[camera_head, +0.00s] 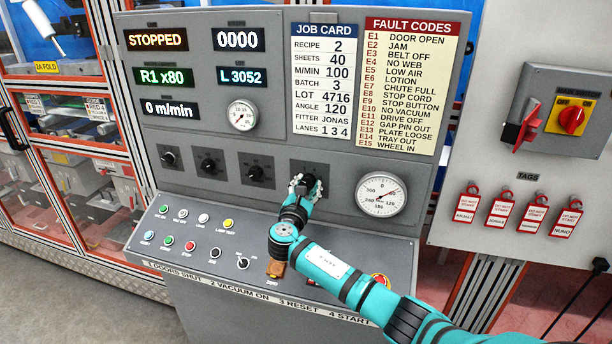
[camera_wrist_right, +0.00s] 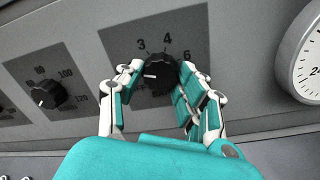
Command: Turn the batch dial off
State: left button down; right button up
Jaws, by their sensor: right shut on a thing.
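The batch dial (camera_head: 309,182) is a black knob on a dark square plate, the rightmost in the row of dials on the grey console. In the right wrist view the batch dial (camera_wrist_right: 160,68) shows the printed numbers 3, 4 and 6 around it, with lettering below partly hidden. A white mark on the knob points to the left; the label there is hidden by a finger. My right gripper (camera_head: 304,187) is shut on the batch dial, and in the wrist view its fingers (camera_wrist_right: 158,84) stand on both sides of the knob. My left gripper is not in view.
Other dials (camera_head: 209,163) sit to the left, and a round gauge (camera_head: 382,194) is close on the right. Several buttons (camera_head: 188,246) are on the sloped panel below. The display (camera_head: 156,39) reads STOPPED. A red switch (camera_head: 571,119) and red tags (camera_head: 502,209) are further right.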

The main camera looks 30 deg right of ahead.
jog(key=shift+r+n+p, duration=0.1)
jog(key=shift+n+p, duration=0.65)
jog(key=shift+n, duration=0.25)
jog(key=shift+n+p, duration=0.5)
jog(key=shift+n, duration=0.4)
jog(key=shift+f+n, duration=0.2)
jog(key=shift+n, duration=0.7)
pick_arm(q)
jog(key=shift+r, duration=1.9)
pick_arm(e)
jog(key=shift+s+f+n+y, duration=0.1)
jog(key=shift+n+y, duration=0.2)
jog(key=shift+n, duration=1.7)
jog(key=o, duration=1.1)
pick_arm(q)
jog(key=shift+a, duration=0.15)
pick_arm(e)
jog(key=shift+o, duration=0.2)
jog(key=shift+r, duration=0.2)
jog(key=v, duration=1.2)
